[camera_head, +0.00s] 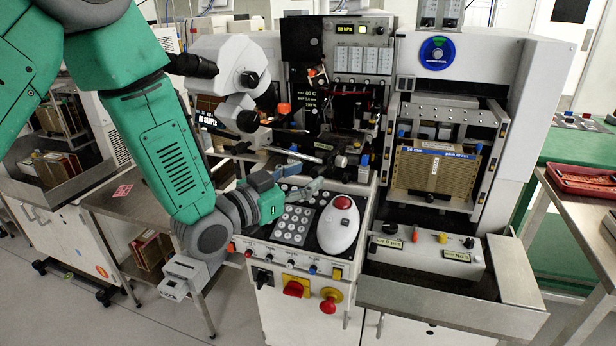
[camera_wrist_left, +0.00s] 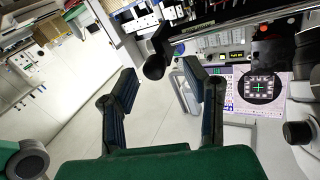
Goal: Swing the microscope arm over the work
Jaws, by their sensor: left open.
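The microscope (camera_head: 228,60) is a white head with black eyepieces on its left and a black knob on its side. It stands at the back left of the bonding machine, partly behind my left arm. A small orange-tipped part (camera_head: 284,108) shows just right of its lower body. My left gripper (camera_head: 302,178) is open and empty, above the machine's control panel and lower than the microscope, apart from it. Its two dark fingers stand spread in the left wrist view (camera_wrist_left: 170,88). My right gripper is in neither view.
The control panel (camera_head: 292,222) has a keypad, a white mouse-shaped controller (camera_head: 339,224) and red knobs close to the gripper. A brown magazine (camera_head: 436,172) stands in the unit at right. A screen (camera_wrist_left: 260,88) shows in the left wrist view.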

